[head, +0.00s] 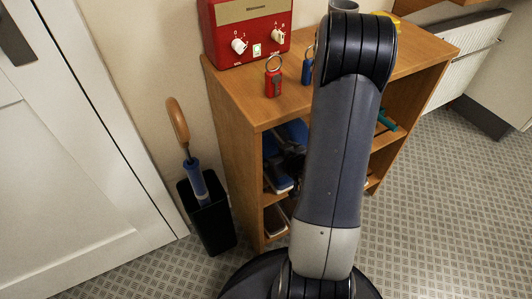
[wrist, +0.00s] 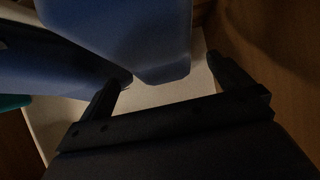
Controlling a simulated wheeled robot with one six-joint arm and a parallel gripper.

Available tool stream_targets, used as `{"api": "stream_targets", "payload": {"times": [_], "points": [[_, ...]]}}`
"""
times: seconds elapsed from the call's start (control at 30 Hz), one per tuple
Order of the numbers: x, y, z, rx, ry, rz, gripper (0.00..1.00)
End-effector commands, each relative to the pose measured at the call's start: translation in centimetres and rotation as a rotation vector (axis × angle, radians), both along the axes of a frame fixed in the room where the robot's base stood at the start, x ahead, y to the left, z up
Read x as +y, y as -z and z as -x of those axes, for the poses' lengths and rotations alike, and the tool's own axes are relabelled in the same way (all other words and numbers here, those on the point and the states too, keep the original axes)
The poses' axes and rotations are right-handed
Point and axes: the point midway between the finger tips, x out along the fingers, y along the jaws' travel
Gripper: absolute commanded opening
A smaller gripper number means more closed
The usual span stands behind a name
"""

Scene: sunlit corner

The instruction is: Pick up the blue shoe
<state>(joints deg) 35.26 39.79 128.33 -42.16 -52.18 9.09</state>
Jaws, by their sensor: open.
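Blue shoes show in the upper compartment of the wooden shelf unit, partly hidden by my arm. In the head view blue shoe parts (head: 277,178) show at the compartment's left side. In the wrist view one blue shoe part (wrist: 145,40) reaches down into the space between my gripper's fingers. Another, darker blue part (wrist: 55,65) lies to the left, beside the left finger. My gripper (wrist: 168,82) is open, its two fingers apart, with no clear grip on either part. In the head view my gripper is mostly hidden behind my arm, inside the shelf.
The wooden shelf unit (head: 234,108) has a side wall close to my gripper. A red box (head: 249,42), red keychain (head: 273,82) and blue keychain (head: 307,68) stand on top. A black bin (head: 207,222) with an umbrella (head: 194,172) stands left. Patterned floor is free at right.

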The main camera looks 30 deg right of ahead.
Motion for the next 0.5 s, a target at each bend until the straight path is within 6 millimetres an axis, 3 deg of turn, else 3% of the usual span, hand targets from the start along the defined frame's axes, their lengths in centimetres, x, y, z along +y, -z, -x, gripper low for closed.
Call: {"api": "stream_targets", "payload": {"times": [0.2,0.5], "points": [[0.3,1.4,-3.2,-0.001,-0.004,0.001,0.98],[0.3,1.7,-4.2,0.0,-0.001,0.0,0.98]]}}
